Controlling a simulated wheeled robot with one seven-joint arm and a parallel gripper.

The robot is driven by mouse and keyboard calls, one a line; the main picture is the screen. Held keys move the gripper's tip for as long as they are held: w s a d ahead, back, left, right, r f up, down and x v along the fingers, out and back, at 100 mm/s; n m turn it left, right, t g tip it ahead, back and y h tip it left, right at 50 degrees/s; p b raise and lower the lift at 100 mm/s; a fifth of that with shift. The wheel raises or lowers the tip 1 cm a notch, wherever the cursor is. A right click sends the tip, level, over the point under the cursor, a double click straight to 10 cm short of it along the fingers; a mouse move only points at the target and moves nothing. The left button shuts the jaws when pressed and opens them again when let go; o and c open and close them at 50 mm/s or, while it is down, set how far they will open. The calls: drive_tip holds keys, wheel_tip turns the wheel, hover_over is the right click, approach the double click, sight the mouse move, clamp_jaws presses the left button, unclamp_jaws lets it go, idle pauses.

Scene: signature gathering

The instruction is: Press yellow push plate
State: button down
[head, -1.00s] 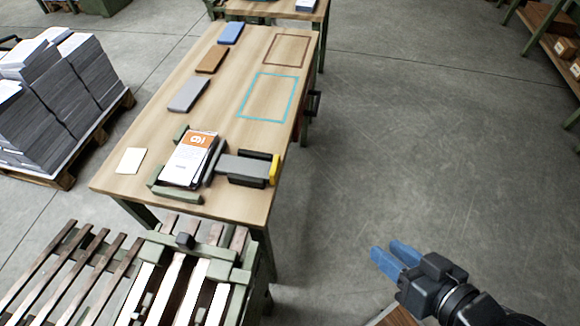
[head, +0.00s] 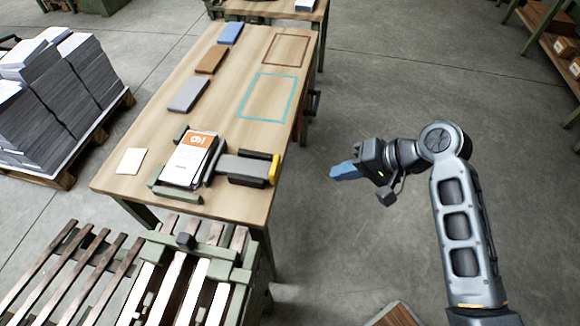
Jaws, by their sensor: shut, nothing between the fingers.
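The yellow push plate (head: 274,170) is on the right end of a grey and black pusher (head: 240,168) at the right edge of the wooden table (head: 222,198). Left of the pusher, a stack of printed sheets (head: 188,160) with an orange top band lies in a green frame (head: 178,192). My gripper (head: 334,173) has blue fingers that point left toward the yellow plate. It is shut and empty, to the right of the plate with a clear gap between them.
A blue block (head: 230,33), a brown block (head: 211,60) and a grey block (head: 188,95) lie along the table's left side. Cyan and brown outlines mark its right side. A slatted rack (head: 190,285) stands in front. The floor right of the table is open.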

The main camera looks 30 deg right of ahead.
drive_tip(key=shift+w+d+r+y, duration=0.15)
drive_tip(key=shift+w+r+y, duration=0.1)
drive_tip(key=shift+w+r, duration=0.25)
drive_tip(key=shift+w+d+r+y, duration=0.15)
drive_tip(key=shift+w+r+y, duration=0.1)
drive_tip(key=shift+r, duration=0.35)
approach(278, 174)
wheel_tip(278, 174, down, 3)
drive_tip(key=shift+w+a+f, duration=0.15)
drive_tip(key=shift+w+a, duration=1.4)
